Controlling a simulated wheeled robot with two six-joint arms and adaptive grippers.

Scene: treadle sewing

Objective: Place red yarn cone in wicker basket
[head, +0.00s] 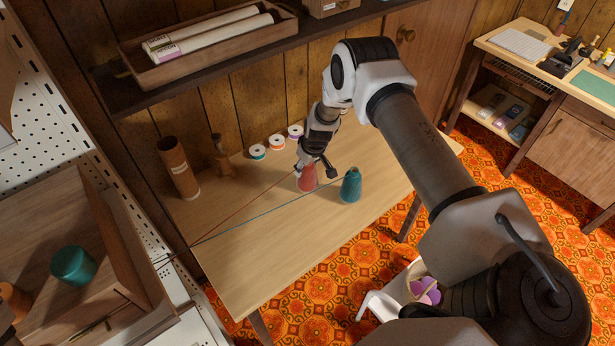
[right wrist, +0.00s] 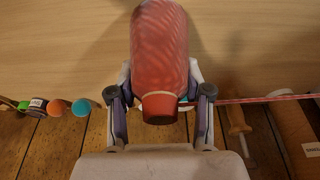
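The red yarn cone (head: 307,182) stands on the wooden table, under my right gripper (head: 318,172). In the right wrist view the red cone (right wrist: 160,50) lies between the two fingers of the right gripper (right wrist: 161,98), its narrow end toward the camera. The fingers are spread, with small gaps seeming to show beside the cone. A wicker basket (head: 414,273) with purple yarn shows low in the head view, partly hidden by my right arm. My left gripper is not in view.
A teal yarn cone (head: 351,186) stands right of the red one. Red and teal threads run across the table (head: 250,270) to its left edge. Several small spools (head: 277,142), a brown tube (head: 178,168) and a wooden spindle (head: 221,158) stand along the back.

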